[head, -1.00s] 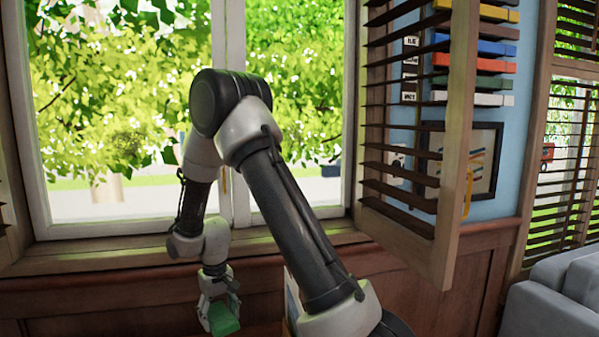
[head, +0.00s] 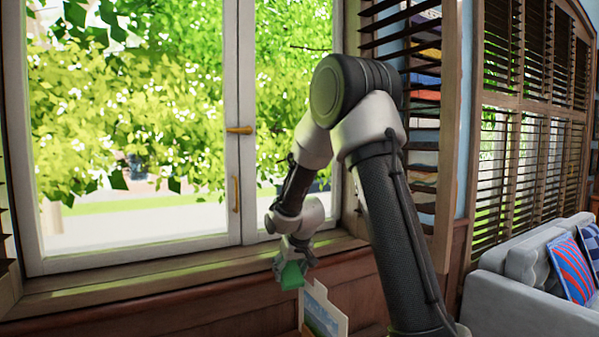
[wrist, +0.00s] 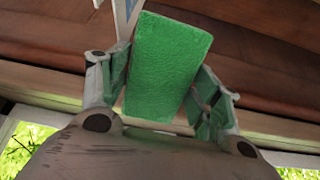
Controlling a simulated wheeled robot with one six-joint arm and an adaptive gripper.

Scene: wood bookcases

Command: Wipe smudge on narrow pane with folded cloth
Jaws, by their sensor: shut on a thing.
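The folded cloth (head: 292,275) is a green block held in my gripper (head: 293,262), low in front of the window sill in the head view. In the wrist view the cloth (wrist: 165,68) sits between the two fingers of my gripper (wrist: 160,100), which is shut on it. The window has a wide left pane (head: 130,150) and a narrow right pane (head: 293,110), partly covered by my arm. Green foliage shows through both. I cannot make out a smudge on the glass. The cloth is below the panes and apart from them.
A wooden sill (head: 130,285) runs under the window. A brass handle (head: 239,130) is on the middle frame. An open slatted shutter (head: 447,150) stands at the right. A picture board (head: 322,312) is below the cloth. A grey sofa (head: 525,285) is at the lower right.

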